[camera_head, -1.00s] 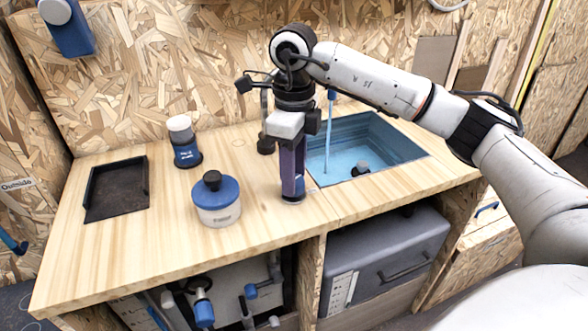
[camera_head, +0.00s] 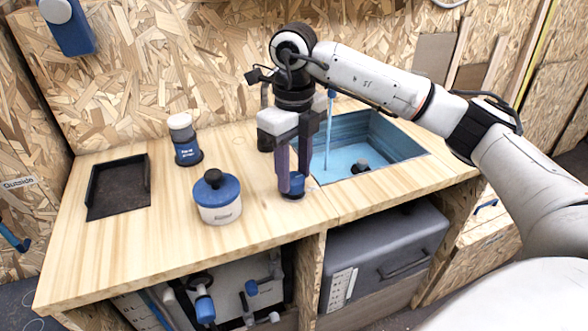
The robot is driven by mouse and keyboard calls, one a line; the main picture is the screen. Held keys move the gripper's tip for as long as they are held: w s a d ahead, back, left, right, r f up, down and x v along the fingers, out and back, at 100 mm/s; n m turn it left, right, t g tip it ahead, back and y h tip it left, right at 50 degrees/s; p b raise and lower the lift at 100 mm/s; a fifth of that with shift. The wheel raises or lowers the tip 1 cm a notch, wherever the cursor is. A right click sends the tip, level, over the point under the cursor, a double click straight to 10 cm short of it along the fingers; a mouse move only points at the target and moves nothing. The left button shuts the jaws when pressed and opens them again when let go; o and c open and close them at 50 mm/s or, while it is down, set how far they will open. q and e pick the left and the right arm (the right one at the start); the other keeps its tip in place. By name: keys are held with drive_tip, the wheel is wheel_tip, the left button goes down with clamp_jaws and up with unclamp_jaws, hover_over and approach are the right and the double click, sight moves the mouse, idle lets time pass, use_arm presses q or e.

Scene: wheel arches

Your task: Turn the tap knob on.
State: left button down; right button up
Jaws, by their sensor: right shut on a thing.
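The small blue tap knob (camera_head: 293,194) stands on the wooden counter left of the sink, partly hidden by my fingers. My right gripper (camera_head: 291,184) points down from above, its two fingers shut on the knob. The tap is mostly hidden behind my gripper and wrist. A thin blue stream of water (camera_head: 327,140) falls into the blue sink basin (camera_head: 395,140). My left gripper is not in view.
A blue and white lidded jar (camera_head: 218,205) stands left of the knob. A soap bottle (camera_head: 184,145) and a black tray (camera_head: 118,187) are farther left on the counter (camera_head: 120,250). The counter's front is clear. A grey box (camera_head: 385,255) sits below.

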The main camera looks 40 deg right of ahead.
sight(294, 178)
drive_tip(key=o, duration=1)
drive_tip(key=shift+o, duration=0.2)
wheel_tip(294, 178, up, 10)
drive_tip(key=p, duration=0.1)
drive_tip(key=shift+r, duration=0.2)
